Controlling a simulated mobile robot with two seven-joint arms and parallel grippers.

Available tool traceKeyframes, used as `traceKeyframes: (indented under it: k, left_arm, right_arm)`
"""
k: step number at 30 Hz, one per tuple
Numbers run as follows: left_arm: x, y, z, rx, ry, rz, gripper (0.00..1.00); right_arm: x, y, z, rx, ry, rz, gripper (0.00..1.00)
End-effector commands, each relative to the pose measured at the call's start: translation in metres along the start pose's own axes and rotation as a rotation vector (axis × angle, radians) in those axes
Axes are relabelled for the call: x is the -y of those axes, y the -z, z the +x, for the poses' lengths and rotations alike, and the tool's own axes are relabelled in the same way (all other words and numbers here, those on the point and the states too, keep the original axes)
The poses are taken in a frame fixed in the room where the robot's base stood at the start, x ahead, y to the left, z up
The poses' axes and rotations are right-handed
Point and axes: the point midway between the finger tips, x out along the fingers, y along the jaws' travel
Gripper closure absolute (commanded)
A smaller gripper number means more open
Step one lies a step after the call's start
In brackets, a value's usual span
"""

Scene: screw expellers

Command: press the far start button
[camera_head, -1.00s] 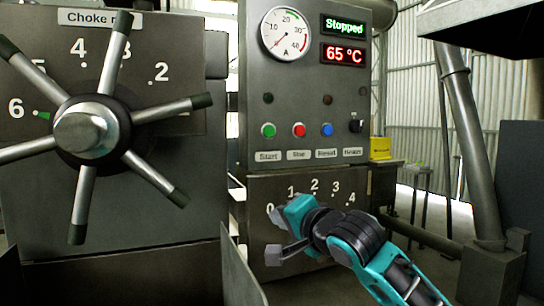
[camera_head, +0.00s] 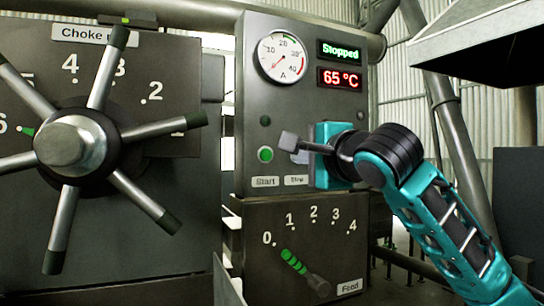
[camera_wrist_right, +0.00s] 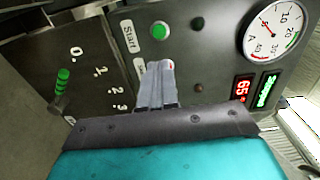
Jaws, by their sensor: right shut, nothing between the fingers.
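The green start button (camera_head: 265,154) sits on the grey control panel (camera_head: 245,100), above the label "Start" (camera_head: 265,182). In the right wrist view the start button (camera_wrist_right: 160,31) shows clear and uncovered beyond the fingertips. My right gripper (camera_head: 289,140) is shut and empty, its fingers pointing left in the head view. The fingertips are just right of the start button and a little higher in that view; no contact shows. In the wrist view the shut fingers (camera_wrist_right: 160,68) cover most of the stop button. My left gripper is not in view.
The display reads "Stopped" (camera_head: 340,50) and 65 °C, below and beside a round gauge (camera_head: 283,56). A spoked choke handwheel (camera_head: 75,147) stands at left. A feed lever with a green grip (camera_head: 293,262) is below the panel. A sloping pipe (camera_head: 455,130) stands at right.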

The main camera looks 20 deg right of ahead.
Motion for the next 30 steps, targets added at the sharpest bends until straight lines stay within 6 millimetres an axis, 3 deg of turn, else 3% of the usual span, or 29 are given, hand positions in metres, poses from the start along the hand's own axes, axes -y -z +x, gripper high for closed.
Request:
traceKeyframes:
  k: [5, 21, 30]
  left_arm:
    - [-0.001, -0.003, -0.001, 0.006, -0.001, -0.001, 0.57]
    - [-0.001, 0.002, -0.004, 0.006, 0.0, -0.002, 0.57]
    - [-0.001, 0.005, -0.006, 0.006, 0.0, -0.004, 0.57]
  right_arm:
    - [0.0, 0.0, 0.01, 0.0, -0.001, 0.0, 1.0]
    - [0.001, 0.0, 0.102, -0.002, 0.0, -0.001, 1.0]
    - [0.001, 0.0, 0.135, 0.0, 0.0, -0.001, 1.0]
